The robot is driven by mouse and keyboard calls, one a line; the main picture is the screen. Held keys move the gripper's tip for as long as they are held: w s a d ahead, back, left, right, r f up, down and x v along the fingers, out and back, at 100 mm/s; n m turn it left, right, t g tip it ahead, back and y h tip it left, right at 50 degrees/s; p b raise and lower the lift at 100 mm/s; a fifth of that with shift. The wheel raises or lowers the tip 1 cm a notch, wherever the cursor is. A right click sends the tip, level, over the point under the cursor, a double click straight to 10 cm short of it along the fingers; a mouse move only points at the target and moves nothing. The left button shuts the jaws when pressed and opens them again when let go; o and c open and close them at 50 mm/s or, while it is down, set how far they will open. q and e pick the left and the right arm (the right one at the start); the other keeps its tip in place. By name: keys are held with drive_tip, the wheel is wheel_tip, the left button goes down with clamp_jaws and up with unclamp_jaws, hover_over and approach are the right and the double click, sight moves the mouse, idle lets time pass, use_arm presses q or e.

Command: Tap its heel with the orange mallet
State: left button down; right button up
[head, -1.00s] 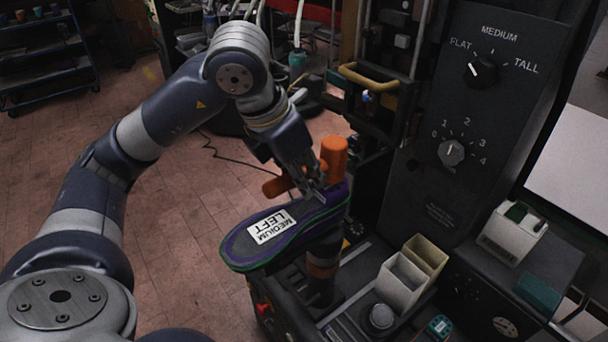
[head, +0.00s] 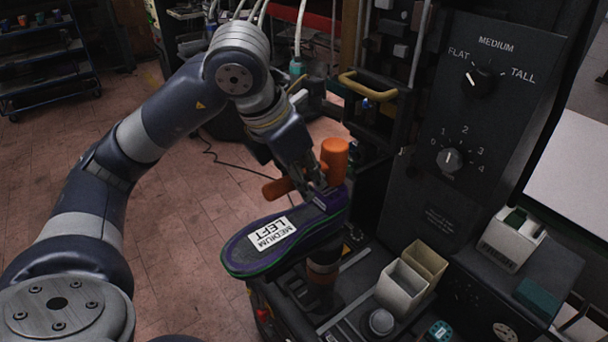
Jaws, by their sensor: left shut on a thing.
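A dark shoe with purple and green edging (head: 250,258) sits sole up on a post in the press. A white label (head: 272,234) on its sole reads MEDIUM LEFT. The toe end points to the lower left and the heel end to the upper right. My left gripper (head: 314,186) is shut on the orange mallet (head: 334,156), by its handle, at the heel end. The mallet's head shows behind the fingers and the handle's end sticks out to the left. I cannot tell whether the mallet touches the heel. My right gripper is not in view.
A dark panel with two dials (head: 478,82) stands to the right. Pale open bins (head: 402,287) and a round grey knob (head: 381,322) lie in front of it. A yellow handle (head: 368,84) is behind the mallet.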

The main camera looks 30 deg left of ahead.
use_arm(q)
wheel_tip(320, 180, down, 3)
drive_tip(key=shift+w+f+b, duration=0.1)
drive_tip(key=shift+f+b, duration=0.1)
drive_tip(key=shift+b, duration=0.9)
drive_tip(key=shift+r+p, duration=0.45)
wheel_tip(320, 180, up, 5)
drive_tip(key=p, duration=0.3)
drive_tip(key=shift+f+p, duration=0.1)
drive_tip(key=shift+p, duration=0.25)
drive_tip(key=shift+f, duration=0.1)
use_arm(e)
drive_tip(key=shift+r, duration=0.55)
use_arm(q)
drive_tip(key=shift+f, duration=0.1)
wheel_tip(320, 180, down, 5)
drive_tip(key=b, duration=0.5)
drive_tip(key=shift+f, duration=0.1)
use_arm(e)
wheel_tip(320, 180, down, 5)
use_arm(q)
wheel_tip(320, 180, up, 5)
drive_tip(key=p, duration=0.4)
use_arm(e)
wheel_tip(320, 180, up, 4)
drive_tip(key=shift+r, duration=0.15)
use_arm(q)
drive_tip(key=shift+r, duration=0.2)
